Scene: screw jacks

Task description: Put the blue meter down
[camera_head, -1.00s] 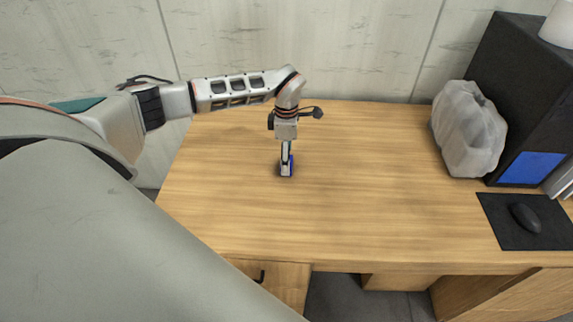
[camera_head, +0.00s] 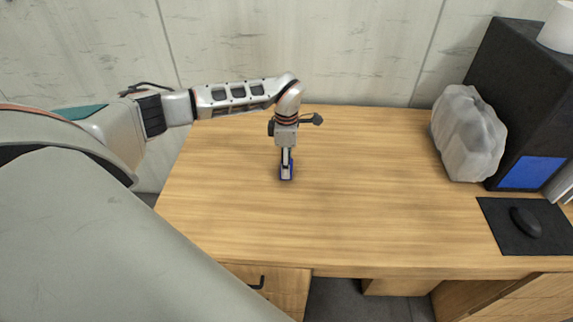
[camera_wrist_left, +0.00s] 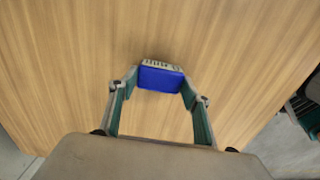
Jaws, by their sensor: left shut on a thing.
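The blue meter (camera_wrist_left: 162,78) is between the fingertips of my left gripper (camera_wrist_left: 160,82) in the left wrist view, with a pale labelled strip along its far edge. In the head view the left gripper (camera_head: 286,166) points down over the left part of the wooden desk (camera_head: 360,200). The left gripper is shut on the meter. The meter is at or very close to the desk top; I cannot tell if it touches. My right gripper is not in view.
A grey-white wrapped lump (camera_head: 468,135) and a black box (camera_head: 520,90) with a blue panel stand at the right. A black mouse (camera_head: 526,221) lies on a dark mat (camera_head: 500,238) at the right front. The desk middle is clear.

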